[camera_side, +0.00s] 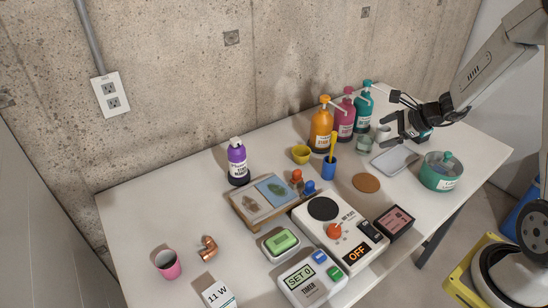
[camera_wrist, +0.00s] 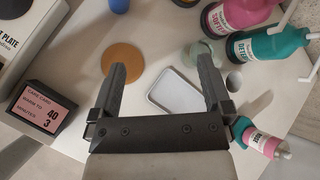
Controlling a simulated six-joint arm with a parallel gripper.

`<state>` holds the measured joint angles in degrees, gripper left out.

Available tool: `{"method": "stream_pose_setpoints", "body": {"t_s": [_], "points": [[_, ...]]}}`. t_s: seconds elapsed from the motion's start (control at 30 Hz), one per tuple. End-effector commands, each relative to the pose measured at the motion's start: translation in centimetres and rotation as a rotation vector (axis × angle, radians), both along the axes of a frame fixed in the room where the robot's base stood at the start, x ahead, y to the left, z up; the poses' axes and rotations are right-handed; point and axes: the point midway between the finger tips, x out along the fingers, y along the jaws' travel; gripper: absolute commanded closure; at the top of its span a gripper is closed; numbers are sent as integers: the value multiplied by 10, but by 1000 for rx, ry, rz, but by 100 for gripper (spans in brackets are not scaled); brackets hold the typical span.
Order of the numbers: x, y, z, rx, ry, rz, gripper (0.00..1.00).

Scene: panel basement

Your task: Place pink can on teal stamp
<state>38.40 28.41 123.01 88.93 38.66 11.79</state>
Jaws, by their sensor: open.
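The pink can (camera_side: 168,264) stands upright at the front left of the table in the side view. It looks open at the top and dark inside. A wooden board (camera_side: 252,222) lies near the middle, with a blue-teal panel (camera_side: 273,188) bearing a dark green print. I cannot tell if this panel is the teal stamp. Two small knobbed pieces, orange (camera_side: 297,177) and blue (camera_side: 309,187), stand beside the board. My gripper (camera_side: 385,129) is open and empty over the back right, far from the can; its fingers (camera_wrist: 160,66) straddle the view of a grey tray (camera_wrist: 174,98).
Orange (camera_side: 321,130), pink (camera_side: 345,122) and teal (camera_side: 364,106) pump bottles line the back wall. A purple bottle (camera_side: 237,165) stands behind the board. A hot plate (camera_side: 342,232), timer (camera_side: 311,279), green block (camera_side: 282,241) and copper elbow (camera_side: 207,248) crowd the front.

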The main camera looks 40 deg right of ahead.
Motion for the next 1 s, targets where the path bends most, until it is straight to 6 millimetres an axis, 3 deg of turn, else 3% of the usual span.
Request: {"method": "stream_pose_setpoints", "body": {"t_s": [0.1,0.4,0.7,1.0], "points": [[-11,39,1,-108,46,216,0],[-50,107,1,-403,115,743,0],[-89,147,5,-726,106,1265,0],[-115,171,13,-1059,22,1747,0]]}}
